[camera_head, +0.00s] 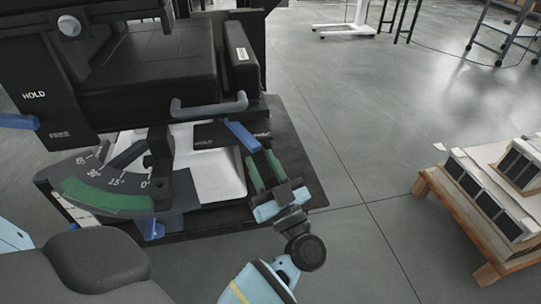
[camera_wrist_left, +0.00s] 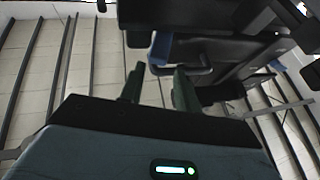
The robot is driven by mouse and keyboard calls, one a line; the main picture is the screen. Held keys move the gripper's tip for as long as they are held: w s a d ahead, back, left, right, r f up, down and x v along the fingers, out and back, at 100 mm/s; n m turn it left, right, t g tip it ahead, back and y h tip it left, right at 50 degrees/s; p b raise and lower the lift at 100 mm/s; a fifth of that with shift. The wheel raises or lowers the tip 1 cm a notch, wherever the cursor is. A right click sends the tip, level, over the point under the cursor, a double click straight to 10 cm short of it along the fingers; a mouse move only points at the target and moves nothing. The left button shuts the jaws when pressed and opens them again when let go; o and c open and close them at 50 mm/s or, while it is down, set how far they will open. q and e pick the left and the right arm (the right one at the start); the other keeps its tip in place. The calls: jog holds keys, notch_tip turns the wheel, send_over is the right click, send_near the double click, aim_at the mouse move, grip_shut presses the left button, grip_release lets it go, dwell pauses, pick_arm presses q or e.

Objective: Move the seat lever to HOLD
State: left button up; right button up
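A blue lever (camera_head: 242,135) sticks out at the front right under the black seat (camera_head: 160,62). Faint lettering, seemingly HOLD, is on the dark plate (camera_head: 205,138) to its left. Another blue lever (camera_head: 18,121) is at the far left, beside a panel marked HOLD and FREE (camera_head: 48,112), between the two words in height. My left gripper (camera_head: 259,158) has its green fingers apart, just below the right-hand lever. In the left wrist view, a blue lever (camera_wrist_left: 161,47) shows beyond the open fingertips (camera_wrist_left: 159,80), with no clear contact. My right gripper is not in view.
A grey bar handle (camera_head: 208,106) is above the right lever. A green angle scale (camera_head: 105,193) and a blue pedal-like part (camera_head: 153,229) lie left of my gripper. A wooden pallet with boxes (camera_head: 470,215) stands at the right. Floor between is clear.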

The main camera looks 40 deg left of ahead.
aim_at(247, 137)
pick_arm(q)
jog(key=shift+w+d+f+n+g+b, duration=0.1)
jog(key=shift+w+f+n+g+b, duration=0.2)
jog(key=shift+g, duration=0.2)
jog(key=shift+w+f+n+g+b, duration=0.15)
jog(key=shift+f+n+g+b, duration=0.05)
jog(key=shift+f+g, duration=0.25)
jog(key=shift+r+g, duration=0.1)
jog(key=shift+g, duration=0.15)
jog(key=shift+w+a+r, duration=0.1)
jog(key=shift+a+r, duration=0.05)
jog(key=shift+a, duration=0.1)
jog(key=b+x, duration=0.1)
jog(key=x, duration=0.6)
jog(key=shift+r, duration=0.1)
jog(key=shift+w, duration=0.1)
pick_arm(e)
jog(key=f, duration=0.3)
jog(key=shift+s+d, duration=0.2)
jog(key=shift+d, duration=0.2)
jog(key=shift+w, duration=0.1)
pick_arm(q)
grip_shut()
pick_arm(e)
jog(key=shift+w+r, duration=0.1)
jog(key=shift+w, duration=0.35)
